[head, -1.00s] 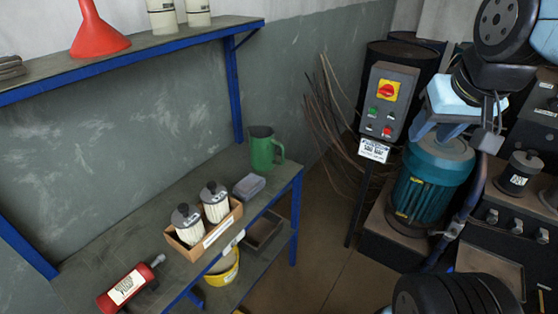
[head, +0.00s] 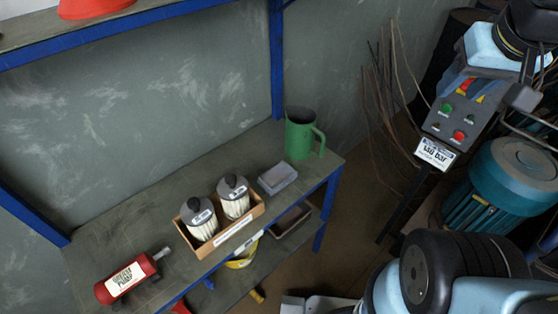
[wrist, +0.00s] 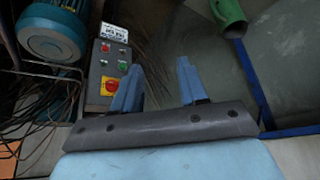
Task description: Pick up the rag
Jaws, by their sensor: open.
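A small grey folded pad (head: 277,178), which looks like the rag, lies flat on the workbench (head: 150,225) between the filter box and the green jug. My gripper (wrist: 160,65) is open and empty in the wrist view, with its two blue fingers apart. The pad does not show in the wrist view. The gripper is away from the pad and touches nothing that I can see.
A green jug (head: 301,135) stands behind the pad; it also shows in the wrist view (wrist: 229,12). A wooden box (head: 220,232) with two filters is left of the pad. A red grease pump (head: 125,278) lies farther left. A control box (head: 460,120) and a teal motor (head: 508,185) stand right.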

